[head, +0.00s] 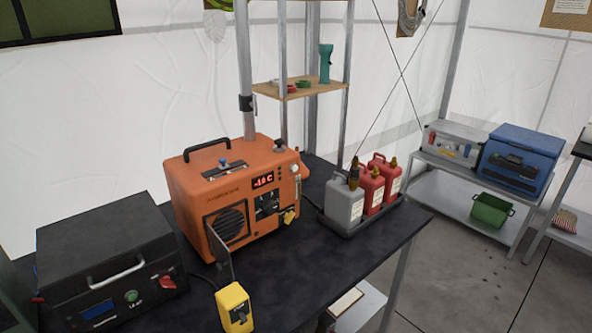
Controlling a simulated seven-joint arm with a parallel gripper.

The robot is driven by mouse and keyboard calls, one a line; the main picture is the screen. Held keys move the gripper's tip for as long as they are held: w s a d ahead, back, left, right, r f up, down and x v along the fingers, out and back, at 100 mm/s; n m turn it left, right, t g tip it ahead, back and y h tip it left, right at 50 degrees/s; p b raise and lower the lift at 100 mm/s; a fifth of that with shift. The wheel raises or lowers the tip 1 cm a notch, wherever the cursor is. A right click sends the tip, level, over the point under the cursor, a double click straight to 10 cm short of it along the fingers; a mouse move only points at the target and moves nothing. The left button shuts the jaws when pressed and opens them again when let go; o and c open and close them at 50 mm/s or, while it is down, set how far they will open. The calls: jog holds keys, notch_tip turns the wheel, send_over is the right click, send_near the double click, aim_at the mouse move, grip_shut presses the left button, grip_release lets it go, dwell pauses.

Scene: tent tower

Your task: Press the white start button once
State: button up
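An orange machine (195,197) with a lit red display (263,181) stands on the dark table (300,275). A small pale round part (295,169) shows at the upper right of its front; it may be the white start button, but it is too small to be sure. A dark latch or lever (267,204) and a round grille (228,222) are on the same front. A black box (110,245) at the left has a green button (132,296) and a red switch (167,282). My gripper is not in this view.
A yellow box (234,307) stands at the table's front. A grey canister (343,204) and red canisters (371,188) sit in a tray at right. The table's middle right is clear.

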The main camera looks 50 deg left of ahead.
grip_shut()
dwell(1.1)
